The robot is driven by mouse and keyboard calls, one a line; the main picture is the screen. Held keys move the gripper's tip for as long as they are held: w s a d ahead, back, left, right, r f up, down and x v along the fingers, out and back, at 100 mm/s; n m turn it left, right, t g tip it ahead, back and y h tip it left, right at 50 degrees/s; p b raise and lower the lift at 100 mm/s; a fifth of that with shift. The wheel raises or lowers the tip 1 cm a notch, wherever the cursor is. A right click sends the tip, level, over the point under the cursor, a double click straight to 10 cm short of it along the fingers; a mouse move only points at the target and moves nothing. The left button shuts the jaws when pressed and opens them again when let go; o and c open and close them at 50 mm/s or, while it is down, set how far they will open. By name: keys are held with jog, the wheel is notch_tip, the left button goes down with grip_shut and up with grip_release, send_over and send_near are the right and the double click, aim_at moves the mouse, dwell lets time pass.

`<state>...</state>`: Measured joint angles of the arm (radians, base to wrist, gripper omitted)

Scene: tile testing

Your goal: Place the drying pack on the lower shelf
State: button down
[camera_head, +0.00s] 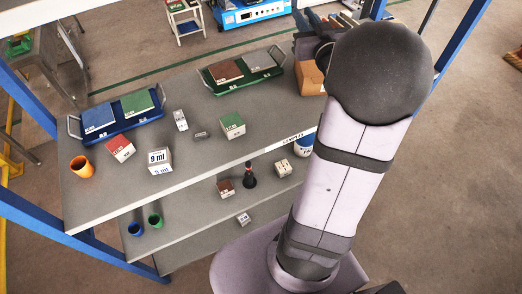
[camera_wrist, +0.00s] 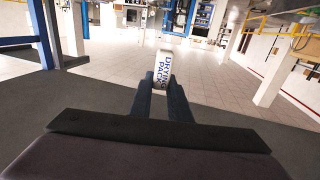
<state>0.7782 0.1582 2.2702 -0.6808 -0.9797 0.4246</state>
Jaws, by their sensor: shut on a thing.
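The drying pack (camera_wrist: 164,66) is white with blue lettering and stands upright between the fingertips in the wrist view. My gripper (camera_wrist: 163,84) is shut on it, with open floor of the room behind. In the head view my gripper (camera_head: 312,24) is a dark shape behind my arm at the upper right, beyond the shelf unit; the pack cannot be made out there. The lower shelf (camera_head: 190,222) is a grey board below and in front of the upper shelf (camera_head: 105,200), partly covered by my arm at the right.
The lower shelf holds blue (camera_head: 135,229) and green (camera_head: 155,220) cups, a dark bottle (camera_head: 249,180) and small boxes. The upper shelf carries a blue tray (camera_head: 118,117), a green tray (camera_head: 242,72), an orange cup (camera_head: 82,167), several boxes and a cardboard box (camera_head: 310,78).

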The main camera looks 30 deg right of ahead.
jog(key=s+d+m+g+h+b, duration=0.1)
jog(key=s+d+m+h, duration=0.3)
jog(key=d, duration=0.5)
jog(key=s+d+f+g+h+b, duration=0.1)
jog(key=s+d+f+g+b, duration=0.1)
jog(key=s+d+f, duration=0.45)
jog(key=s+a+f+h+b, duration=0.1)
jog(key=s+f+b, duration=0.15)
jog(key=f, duration=0.95)
jog(key=s+a+f+m+h+b, duration=0.15)
jog(key=s+f, duration=0.25)
jog(key=f, duration=0.8)
jog(key=s+a+f+b, duration=0.1)
jog(key=s+f+b, duration=0.25)
jog(key=f, duration=0.85)
jog(key=n+t+y+b, duration=0.3)
jog(key=n+y+b, duration=0.7)
jog(key=b, duration=3.1)
send_over(261, 167)
notch_tip(261, 167, down, 14)
jog(key=m+y, duration=0.2)
jog(key=shift+h, duration=0.25)
jog(key=shift+s+f+b, duration=0.1)
jog(key=shift+f+b, duration=2)
jog(key=shift+f, duration=2.9)
jog(key=shift+r, duration=0.1)
